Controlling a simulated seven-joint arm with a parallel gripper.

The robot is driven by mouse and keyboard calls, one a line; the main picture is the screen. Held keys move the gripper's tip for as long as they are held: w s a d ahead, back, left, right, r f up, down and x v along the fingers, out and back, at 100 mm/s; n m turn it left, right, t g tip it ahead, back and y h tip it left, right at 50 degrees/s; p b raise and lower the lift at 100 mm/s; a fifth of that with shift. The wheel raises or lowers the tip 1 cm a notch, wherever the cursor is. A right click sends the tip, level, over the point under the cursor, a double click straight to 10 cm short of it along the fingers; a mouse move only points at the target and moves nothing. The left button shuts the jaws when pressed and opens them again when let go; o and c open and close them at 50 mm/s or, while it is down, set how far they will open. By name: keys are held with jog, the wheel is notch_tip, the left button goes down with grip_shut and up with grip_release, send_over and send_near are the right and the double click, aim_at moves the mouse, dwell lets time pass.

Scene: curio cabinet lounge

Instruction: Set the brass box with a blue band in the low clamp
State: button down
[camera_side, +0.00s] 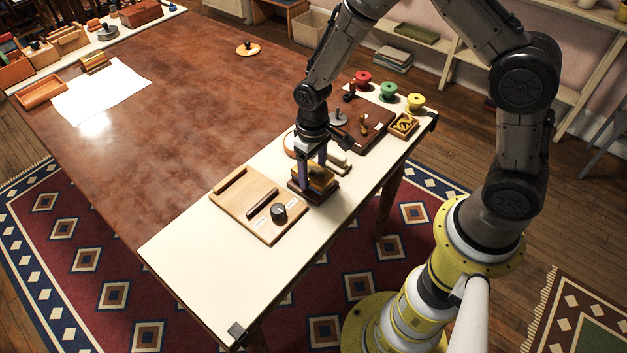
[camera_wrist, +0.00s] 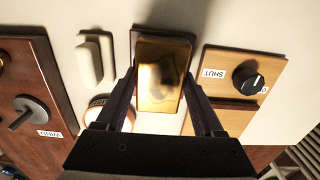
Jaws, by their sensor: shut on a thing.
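The brass box shows in the side view (camera_side: 318,179) and from above in the wrist view (camera_wrist: 162,72), with a shiny gold top. Its blue band cannot be made out. My gripper (camera_side: 314,172) points down with one finger on each side of the box; it also shows in the wrist view (camera_wrist: 161,88). The box is at a dark wooden stand (camera_side: 299,193); I cannot tell whether it rests on it or is just above. The likely low clamp is a pale wooden board (camera_side: 235,205) with two raised bars and a dark knob, left of the stand; its label reads SHUT (camera_wrist: 213,73).
A dark board with fittings (camera_side: 372,136) lies behind right. A pale handled block (camera_wrist: 89,63) is close to my gripper. Red, green and yellow spools (camera_side: 388,91) and a small tray (camera_side: 403,125) stand farther back. The white strip's near end (camera_side: 195,265) is clear.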

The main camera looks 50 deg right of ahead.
aim_at(313, 171)
jog(key=shift+r, duration=3.05)
jog(key=shift+r+n, duration=0.1)
jog(key=shift+n, duration=0.9)
jog(key=w+n, duration=0.1)
jog(key=w+r+n, duration=0.1)
jog(key=n, duration=0.1)
jog(key=w+a+n, duration=0.1)
jog(key=n, duration=0.1)
jog(key=shift+r, duration=0.15)
jog(key=w+a+r+n, duration=0.1)
jog(key=w+a+n, duration=0.55)
jog(key=n, duration=0.25)
jog(key=shift+w+a+f+n, duration=0.15)
jog(key=shift+a+f+n, duration=0.2)
jog(key=shift+a+f, duration=0.6)
jog(key=shift+w+a+f+n, duration=0.15)
jog(key=shift+a+f+n, duration=0.15)
jog(key=shift+a+f, duration=0.65)
jog(key=shift+w+a+f+n, duration=0.15)
jog(key=shift+a+f+n, duration=0.3)
jog(key=shift+f, duration=0.9)
